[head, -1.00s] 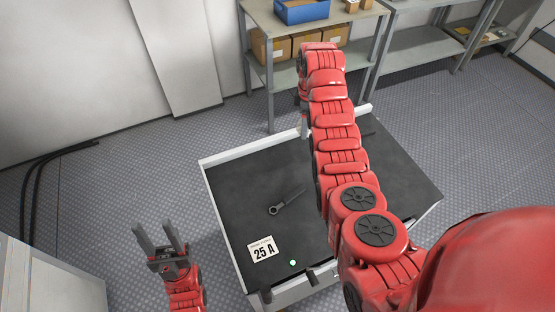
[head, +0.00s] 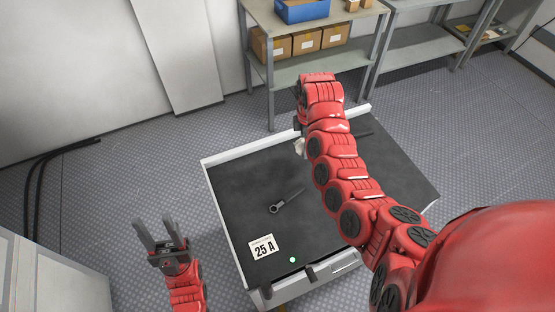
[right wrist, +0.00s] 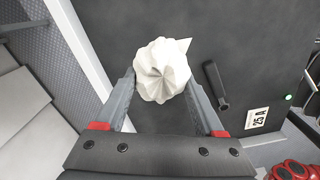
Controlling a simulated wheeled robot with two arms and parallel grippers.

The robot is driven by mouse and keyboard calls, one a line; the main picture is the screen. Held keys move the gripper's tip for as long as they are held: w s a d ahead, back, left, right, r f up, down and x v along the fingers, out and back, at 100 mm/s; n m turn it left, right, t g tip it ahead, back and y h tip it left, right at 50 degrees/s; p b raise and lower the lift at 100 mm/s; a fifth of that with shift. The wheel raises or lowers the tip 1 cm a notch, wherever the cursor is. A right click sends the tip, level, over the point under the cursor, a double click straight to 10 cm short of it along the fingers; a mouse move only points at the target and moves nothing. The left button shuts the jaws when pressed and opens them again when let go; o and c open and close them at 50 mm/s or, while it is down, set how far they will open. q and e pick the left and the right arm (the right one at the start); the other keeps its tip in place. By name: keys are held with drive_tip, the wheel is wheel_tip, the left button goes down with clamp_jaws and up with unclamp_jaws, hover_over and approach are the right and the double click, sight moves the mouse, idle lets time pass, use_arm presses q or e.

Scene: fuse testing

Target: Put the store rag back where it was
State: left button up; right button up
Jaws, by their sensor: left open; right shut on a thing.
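The rag (right wrist: 162,72) is a crumpled white cloth. In the right wrist view it sits between the two fingers of my right gripper (right wrist: 166,90), which is shut on it, above the dark top of the cart (right wrist: 240,35). My left gripper (head: 158,232) is open and empty, left of the cart.
A dark wrench-like tool (head: 286,202) and a white "25 A" card (head: 263,248) lie on the cart top, near a small green light (head: 293,260). A shelf (head: 300,70) with cardboard boxes and a blue bin (head: 302,10) stands behind the cart.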

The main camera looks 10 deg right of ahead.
drive_tip(key=s+a+f+n+p, duration=0.1)
drive_tip(key=s, duration=0.2)
drive_tip(key=s+a+f+n+p, duration=0.1)
drive_tip(key=s+p, duration=0.1)
drive_tip(key=s, duration=0.2)
drive_tip(key=s+f+n+p, duration=0.1)
drive_tip(key=s, duration=0.3)
drive_tip(key=shift+s+a+n, duration=0.2)
drive_tip(key=shift+a+n, duration=0.2)
drive_tip(key=shift+s, duration=0.1)
drive_tip(key=w+a+b, duration=0.1)
drive_tip(key=w, duration=0.1)
drive_tip(key=w+a+f+b, duration=0.1)
drive_tip(key=w, duration=0.1)
drive_tip(key=w+b, duration=0.2)
drive_tip(key=shift+w+a+f, duration=0.25)
drive_tip(key=shift+w+a, duration=0.15)
drive_tip(key=b, duration=0.6)
hover_over(275, 163)
drive_tip(key=s+d, duration=0.1)
drive_tip(key=s, duration=0.1)
drive_tip(key=shift+f, duration=0.25)
drive_tip(key=shift+w+a+r+p, duration=0.15)
drive_tip(key=shift+w+r+p, duration=0.05)
drive_tip(key=shift+w+p, duration=0.2)
drive_tip(key=shift+w+a, duration=0.35)
drive_tip(key=shift+w, duration=0.3)
